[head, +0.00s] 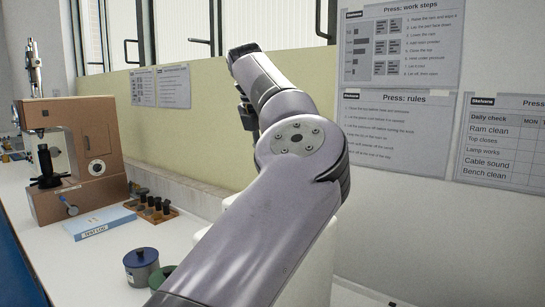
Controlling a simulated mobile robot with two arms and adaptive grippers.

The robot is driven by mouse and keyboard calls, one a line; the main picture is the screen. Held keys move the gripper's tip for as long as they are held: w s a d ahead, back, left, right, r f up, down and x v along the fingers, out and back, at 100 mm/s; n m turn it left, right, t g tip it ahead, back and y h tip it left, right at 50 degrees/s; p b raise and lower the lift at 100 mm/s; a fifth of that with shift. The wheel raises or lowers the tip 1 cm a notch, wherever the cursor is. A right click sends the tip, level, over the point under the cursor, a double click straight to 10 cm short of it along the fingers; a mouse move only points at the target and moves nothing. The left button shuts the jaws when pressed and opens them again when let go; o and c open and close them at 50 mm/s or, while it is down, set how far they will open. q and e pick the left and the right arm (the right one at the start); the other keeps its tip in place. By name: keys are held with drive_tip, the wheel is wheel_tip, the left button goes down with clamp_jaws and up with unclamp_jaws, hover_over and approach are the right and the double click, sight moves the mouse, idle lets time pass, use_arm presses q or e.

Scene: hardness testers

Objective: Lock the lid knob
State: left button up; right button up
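A grey-blue pot (141,272) with a blue lid and a small dark knob (139,253) on top stands on the white bench at the lower left. I cannot tell whether this is the lid knob of the task. One of my arms, apparently the left, rises from the lower middle and fills the centre of the head view. Dark parts of its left gripper (246,105) show beside the arm's upper end, high above the bench and away from the pot. The fingers are mostly hidden, so their opening does not show. My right gripper is not in view.
A brown hardness tester (90,135) stands at the left, with a blue-and-white box (99,222) and a wooden rack (153,209) before it. A green round thing (160,275) is beside the pot. A white body (325,235) behind my arm is largely hidden.

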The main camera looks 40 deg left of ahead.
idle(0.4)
use_arm(q)
drive_tip(key=o, duration=1.2)
drive_tip(key=shift+c, duration=0.2)
drive_tip(key=shift+r, duration=0.1)
drive_tip(key=v, duration=1.1)
drive_tip(key=shift+s+r, duration=0.25)
drive_tip(key=shift+r, duration=0.1)
